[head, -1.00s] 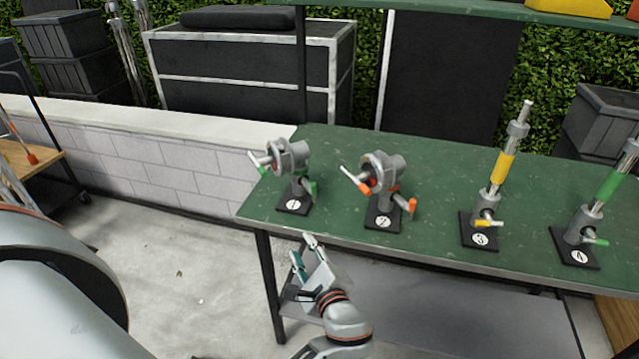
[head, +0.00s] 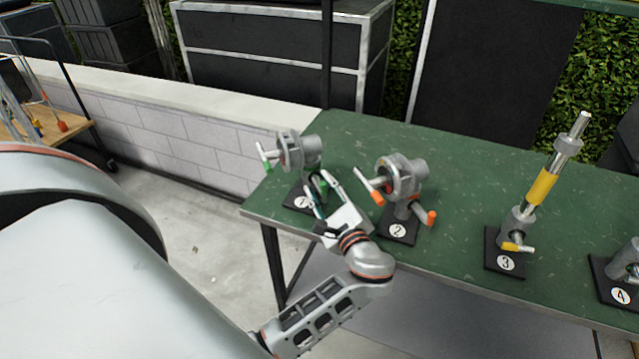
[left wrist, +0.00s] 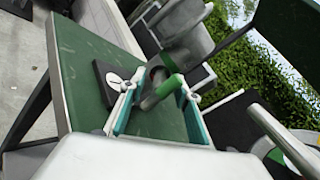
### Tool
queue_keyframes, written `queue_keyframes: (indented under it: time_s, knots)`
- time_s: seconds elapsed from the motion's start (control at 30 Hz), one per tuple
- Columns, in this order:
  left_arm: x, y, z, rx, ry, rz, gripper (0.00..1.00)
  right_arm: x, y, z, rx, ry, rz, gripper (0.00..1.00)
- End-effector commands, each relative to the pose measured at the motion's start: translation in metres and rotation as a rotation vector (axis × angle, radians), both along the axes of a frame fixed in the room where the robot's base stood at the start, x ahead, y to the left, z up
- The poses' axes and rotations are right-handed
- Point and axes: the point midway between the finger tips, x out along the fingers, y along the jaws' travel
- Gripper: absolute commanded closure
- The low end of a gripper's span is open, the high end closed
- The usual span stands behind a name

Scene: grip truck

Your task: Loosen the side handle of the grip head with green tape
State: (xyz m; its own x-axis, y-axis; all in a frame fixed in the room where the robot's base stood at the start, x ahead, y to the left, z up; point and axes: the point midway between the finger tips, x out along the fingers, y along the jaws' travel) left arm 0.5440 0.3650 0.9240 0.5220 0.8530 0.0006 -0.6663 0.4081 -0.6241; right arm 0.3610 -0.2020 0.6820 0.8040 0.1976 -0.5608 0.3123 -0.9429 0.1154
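The grip head with green tape (head: 300,150) stands on the base marked 1 at the left end of the green table (head: 460,185). One green-taped handle (head: 266,158) sticks out on its left. The green side handle (head: 322,186) is low on its right side, partly behind my gripper. My left gripper (head: 334,188) is in front of this handle. In the left wrist view the green handle (left wrist: 170,85) lies between the two spread teal-lined fingers (left wrist: 158,100), with gaps on both sides. My right gripper is not in view.
The orange-taped grip head (head: 400,180) on base 2 stands close to the right of my left gripper. Farther right are a yellow-taped post (head: 540,188) on base 3 and base 4 (head: 618,285). A low white wall (head: 185,140) runs behind the table's left end.

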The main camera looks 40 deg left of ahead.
Motion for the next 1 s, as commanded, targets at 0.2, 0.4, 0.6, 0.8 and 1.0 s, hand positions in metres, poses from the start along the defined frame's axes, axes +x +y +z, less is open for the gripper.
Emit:
queue_keyframes:
  time_s: [0.2, 0.4, 0.6, 0.8, 1.0]
  knots:
    - [0.005, 0.008, 0.000, -0.002, 0.000, -0.001, 0.68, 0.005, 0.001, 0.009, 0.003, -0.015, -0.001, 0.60]
    - [0.005, 0.008, -0.001, -0.002, 0.000, -0.001, 0.71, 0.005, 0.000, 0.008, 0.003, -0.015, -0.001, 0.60]
    - [0.005, 0.008, -0.001, -0.002, 0.000, -0.001, 1.00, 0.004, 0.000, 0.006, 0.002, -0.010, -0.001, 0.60]
    - [0.004, 0.007, -0.001, -0.006, -0.005, -0.002, 1.00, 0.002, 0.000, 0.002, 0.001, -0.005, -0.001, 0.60]
    - [0.004, 0.007, -0.003, -0.037, -0.054, 0.001, 1.00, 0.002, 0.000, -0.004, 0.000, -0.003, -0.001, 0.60]
